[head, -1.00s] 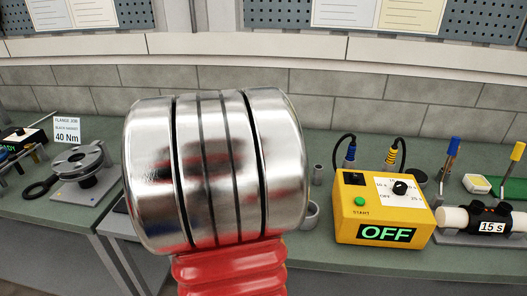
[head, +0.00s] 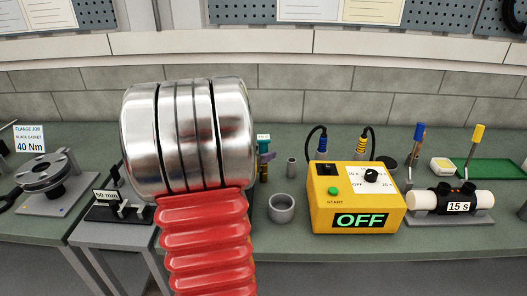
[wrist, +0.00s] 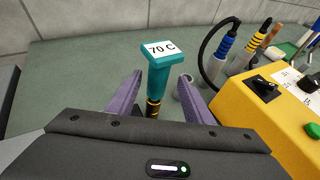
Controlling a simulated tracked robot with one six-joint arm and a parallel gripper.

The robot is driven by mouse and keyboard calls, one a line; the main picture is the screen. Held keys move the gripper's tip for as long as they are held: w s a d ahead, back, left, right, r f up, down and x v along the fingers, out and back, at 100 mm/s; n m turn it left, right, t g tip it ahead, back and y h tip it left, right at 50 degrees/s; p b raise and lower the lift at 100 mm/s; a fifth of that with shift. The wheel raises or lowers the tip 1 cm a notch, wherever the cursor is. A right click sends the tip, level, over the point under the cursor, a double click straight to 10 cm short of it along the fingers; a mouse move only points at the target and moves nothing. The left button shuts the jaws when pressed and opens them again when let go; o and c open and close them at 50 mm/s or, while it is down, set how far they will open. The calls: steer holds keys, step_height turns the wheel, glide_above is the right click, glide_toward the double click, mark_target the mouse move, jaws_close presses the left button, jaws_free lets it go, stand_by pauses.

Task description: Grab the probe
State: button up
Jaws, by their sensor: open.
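A teal-headed upright tool marked "70 C" (wrist: 160,68), which looks like the probe, stands on the bench in the wrist view. Its lower stem is dark with a yellow band. My gripper (wrist: 159,82) is open, with one purple finger on each side of the tool and a gap at both sides. In the head view the probe (head: 264,143) shows small, just right of my silver arm link. A bit of purple finger overlaps it there; most of my gripper is hidden behind the arm.
A yellow box reading "OFF" (head: 357,198) stands close to the right, with blue and yellow cabled plugs behind it. A "50 mm" stand (head: 107,205) is left.

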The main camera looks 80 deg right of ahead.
steer(key=shift+s+d+f, duration=0.15)
steer(key=shift+d+f, duration=0.05)
steer(key=shift+d, duration=0.3)
steer(key=x, duration=0.5)
steer(key=shift+d+f, duration=0.1)
steer(key=shift+f, duration=0.05)
stand_by(0.5)
steer(key=c, duration=1.2)
steer(key=shift+o, duration=0.2)
step_height(320, 180, up, 10)
stand_by(0.4)
